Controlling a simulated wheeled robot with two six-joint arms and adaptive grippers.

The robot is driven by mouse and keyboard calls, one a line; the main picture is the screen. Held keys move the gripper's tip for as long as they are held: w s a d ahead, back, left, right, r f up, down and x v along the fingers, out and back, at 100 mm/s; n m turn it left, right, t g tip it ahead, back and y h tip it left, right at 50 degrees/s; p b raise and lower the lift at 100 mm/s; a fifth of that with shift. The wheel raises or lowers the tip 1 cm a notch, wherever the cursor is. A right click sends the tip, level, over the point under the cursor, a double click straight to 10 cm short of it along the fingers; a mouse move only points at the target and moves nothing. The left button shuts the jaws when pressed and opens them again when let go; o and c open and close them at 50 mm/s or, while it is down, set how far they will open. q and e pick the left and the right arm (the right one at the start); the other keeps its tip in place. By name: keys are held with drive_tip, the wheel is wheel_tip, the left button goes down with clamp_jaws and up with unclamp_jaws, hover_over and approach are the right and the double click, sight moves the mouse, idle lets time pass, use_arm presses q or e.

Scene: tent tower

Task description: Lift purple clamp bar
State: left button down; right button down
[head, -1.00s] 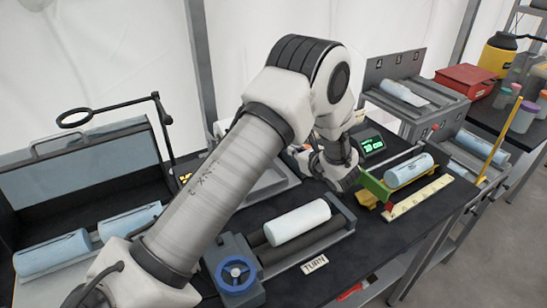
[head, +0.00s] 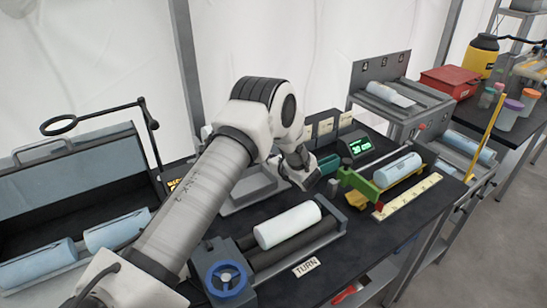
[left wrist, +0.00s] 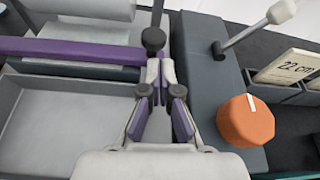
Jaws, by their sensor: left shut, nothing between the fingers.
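The purple clamp bar (left wrist: 70,52) lies across the upper left of the left wrist view, above a pale grey tray-like bed. Its right end reaches close to my fingertips; I cannot tell whether they touch it. My left gripper (left wrist: 161,72) is shut and empty, pointing at a dark rod with a round knob (left wrist: 153,39). In the head view my left gripper (head: 304,179) hangs over the middle of the bench, and the purple bar cannot be made out there behind my arm. My right gripper is not in view.
An orange knob (left wrist: 246,121) sits right of the gripper, near a "22 cm" card (left wrist: 286,67). On the bench are a white cylinder on rollers (head: 287,225), a blue handwheel (head: 227,278), a green display (head: 361,146) and a green clamp block (head: 360,187).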

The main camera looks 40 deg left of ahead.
use_arm(q)
drive_tip(key=shift+r, duration=0.15)
drive_tip(key=shift+a, duration=0.1)
drive_tip(key=shift+r, duration=0.25)
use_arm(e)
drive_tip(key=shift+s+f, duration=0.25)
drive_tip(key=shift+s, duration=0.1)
